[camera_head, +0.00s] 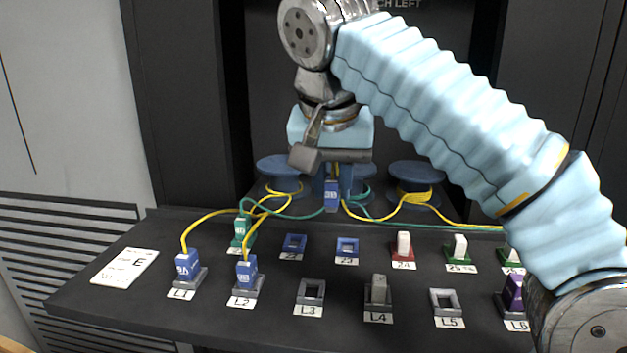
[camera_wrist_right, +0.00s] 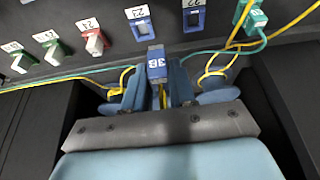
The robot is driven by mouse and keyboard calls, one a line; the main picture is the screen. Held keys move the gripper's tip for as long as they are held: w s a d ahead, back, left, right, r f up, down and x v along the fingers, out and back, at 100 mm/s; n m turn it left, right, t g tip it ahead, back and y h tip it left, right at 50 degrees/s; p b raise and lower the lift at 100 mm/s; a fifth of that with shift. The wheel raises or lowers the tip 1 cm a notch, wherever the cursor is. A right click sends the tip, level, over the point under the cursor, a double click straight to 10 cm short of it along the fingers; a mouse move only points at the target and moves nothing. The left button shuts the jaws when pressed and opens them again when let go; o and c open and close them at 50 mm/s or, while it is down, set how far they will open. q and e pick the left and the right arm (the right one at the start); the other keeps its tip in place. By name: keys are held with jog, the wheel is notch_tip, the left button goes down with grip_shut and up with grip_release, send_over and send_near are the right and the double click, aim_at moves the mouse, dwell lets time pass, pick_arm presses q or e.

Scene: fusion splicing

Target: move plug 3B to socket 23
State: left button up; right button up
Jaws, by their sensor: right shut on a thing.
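My right gripper (camera_head: 335,182) hangs behind the board with its fingers pointing down, shut on the blue plug 3B (camera_head: 331,197). In the right wrist view the plug (camera_wrist_right: 156,64) sits between the two blue fingers (camera_wrist_right: 157,88), its white label facing the camera. A yellow cable shows below it. Socket 23 (camera_head: 347,247) is a blue frame with an empty opening. It also shows in the right wrist view (camera_wrist_right: 142,27), just beyond the plug. The plug is apart from the socket, up and behind it in the head view. My left gripper is out of view.
Empty blue socket 22 (camera_head: 294,244) lies left of socket 23; the red socket 24 (camera_head: 403,252) with a white plug lies right. A green plug (camera_head: 241,233) and two blue plugs (camera_head: 187,264) (camera_head: 246,271) trail cables. Cable reels (camera_head: 415,172) stand behind. L3 (camera_head: 310,291) is empty.

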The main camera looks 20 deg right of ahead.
jog(key=d+f+b, duration=0.2)
jog(key=f, duration=0.1)
jog(key=w+d+f+b, duration=0.1)
jog(key=shift+d+f+b, duration=0.3)
jog(key=shift+f, duration=0.1)
jog(key=shift+f+b, duration=0.7)
jog(key=shift+f, duration=0.05)
jog(key=shift+f+b, duration=0.45)
jog(key=shift+f, duration=0.15)
dwell(0.4)
jog(key=shift+f, duration=0.5)
jog(key=o, duration=1)
